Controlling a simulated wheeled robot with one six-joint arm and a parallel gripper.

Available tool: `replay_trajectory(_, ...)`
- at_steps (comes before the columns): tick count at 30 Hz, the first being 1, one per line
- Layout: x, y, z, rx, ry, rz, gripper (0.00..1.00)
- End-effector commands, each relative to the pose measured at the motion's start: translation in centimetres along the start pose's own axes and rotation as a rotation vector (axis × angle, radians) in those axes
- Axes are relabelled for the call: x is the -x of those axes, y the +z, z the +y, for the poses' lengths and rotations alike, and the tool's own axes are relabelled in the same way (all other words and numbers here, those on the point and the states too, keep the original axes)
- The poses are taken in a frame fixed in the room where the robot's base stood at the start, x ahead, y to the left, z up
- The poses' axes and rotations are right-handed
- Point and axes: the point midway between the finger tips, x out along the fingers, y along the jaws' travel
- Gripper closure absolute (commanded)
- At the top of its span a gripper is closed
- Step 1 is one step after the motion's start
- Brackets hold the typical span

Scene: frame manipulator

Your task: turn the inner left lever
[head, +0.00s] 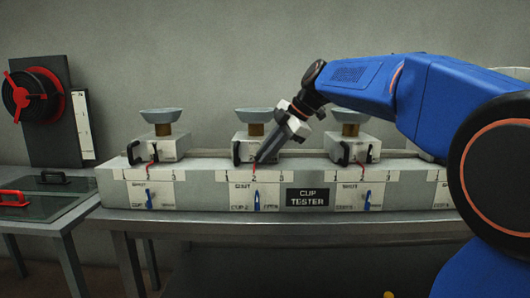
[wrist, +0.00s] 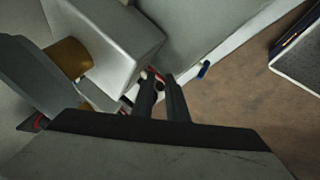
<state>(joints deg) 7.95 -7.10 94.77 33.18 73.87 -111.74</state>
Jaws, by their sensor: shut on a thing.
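The inner left lever (head: 257,201) is a small blue lever on the front panel of the second station. It points roughly up and down, and its blue tip shows in the wrist view (wrist: 204,70). My gripper (head: 259,160) is above it, apart from it, at the front of the second block (head: 272,142). The fingers (wrist: 160,80) are shut on a small dark part there, seemingly the block's black handle, beside a red pointer (wrist: 155,71). The fingers hide most of that part.
Similar stations stand left and right, with blue levers (head: 149,200) and (head: 367,201). Grey cups, one here (head: 252,114), stand on the blocks. A "CUP TESTER" sign (head: 307,198) is right of the lever. A panel with a red handwheel (head: 24,97) is far left. Space before the bench is clear.

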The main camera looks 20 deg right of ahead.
Motion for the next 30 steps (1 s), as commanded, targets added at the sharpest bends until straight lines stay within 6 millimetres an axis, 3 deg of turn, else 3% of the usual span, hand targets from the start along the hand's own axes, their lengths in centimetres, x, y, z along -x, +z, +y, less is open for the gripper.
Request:
replay_trajectory(15, -0.37, 0.61, -0.41, -0.098, 0.229, 0.368, 1.00)
replay_trajectory(30, -0.59, 0.61, -0.48, -0.133, 0.320, 0.518, 1.00)
